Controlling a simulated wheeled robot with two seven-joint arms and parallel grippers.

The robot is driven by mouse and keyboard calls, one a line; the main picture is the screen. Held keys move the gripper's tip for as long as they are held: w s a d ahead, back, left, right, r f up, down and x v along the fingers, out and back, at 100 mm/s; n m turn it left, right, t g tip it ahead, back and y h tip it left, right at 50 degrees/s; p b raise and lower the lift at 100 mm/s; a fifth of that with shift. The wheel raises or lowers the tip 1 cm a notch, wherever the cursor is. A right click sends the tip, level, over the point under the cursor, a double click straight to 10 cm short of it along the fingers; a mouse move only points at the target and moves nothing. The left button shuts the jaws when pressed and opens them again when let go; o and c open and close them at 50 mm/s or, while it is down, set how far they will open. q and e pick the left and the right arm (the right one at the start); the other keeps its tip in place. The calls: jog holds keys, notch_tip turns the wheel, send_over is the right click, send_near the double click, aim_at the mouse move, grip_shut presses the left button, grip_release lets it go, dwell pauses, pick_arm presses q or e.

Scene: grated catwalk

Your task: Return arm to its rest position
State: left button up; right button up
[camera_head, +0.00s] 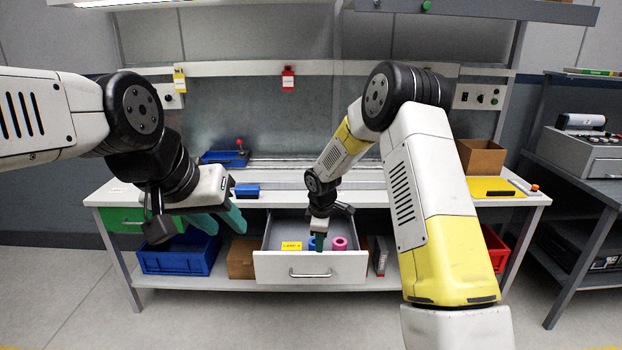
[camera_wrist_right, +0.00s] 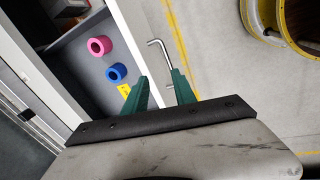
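My left gripper (camera_head: 228,229) hangs in front of the bench's left part, with two teal fingers spread apart and nothing between them. My right arm reaches forward, bent at the elbow, to the open drawer. My right gripper (camera_head: 319,248) points down at the drawer's front area in the head view. In the right wrist view its two green fingers (camera_wrist_right: 161,76) are apart, with the metal drawer handle (camera_wrist_right: 160,58) showing beyond the gap. I cannot tell whether the fingers touch the handle. The white drawer (camera_head: 270,266) is pulled out under the bench top.
The drawer holds a pink ring (camera_head: 339,243), a blue ring (camera_wrist_right: 116,73) and a yellow label (camera_head: 291,246). A blue crate (camera_head: 175,262) and a red bin (camera_head: 496,250) sit below the bench top (camera_head: 270,200). A cardboard box (camera_head: 481,157) stands at right. Floor in front is clear.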

jog(key=s+d+r+m+t, duration=0.1)
jog(key=s+d+r+m, duration=0.25)
jog(key=r, duration=0.45)
jog(key=s+d+r+m, duration=0.2)
jog(key=s+r, duration=0.3)
jog(key=r, duration=0.2)
jog(key=s+d+r+m+t, duration=0.1)
jog(key=s+d+r+m, duration=0.2)
jog(key=s+r, duration=0.35)
jog(key=s+d+r+m+y, duration=0.1)
jog(key=s+r+m, duration=0.2)
jog(key=s, duration=0.6)
jog(key=s+d+r+m+t+y, duration=0.1)
jog(key=s+r+m, duration=0.3)
jog(key=s, duration=0.5)
jog(key=shift+s+d+r+t, duration=0.2)
jog(key=shift+d+r+t, duration=0.1)
jog(key=shift+r, duration=0.1)
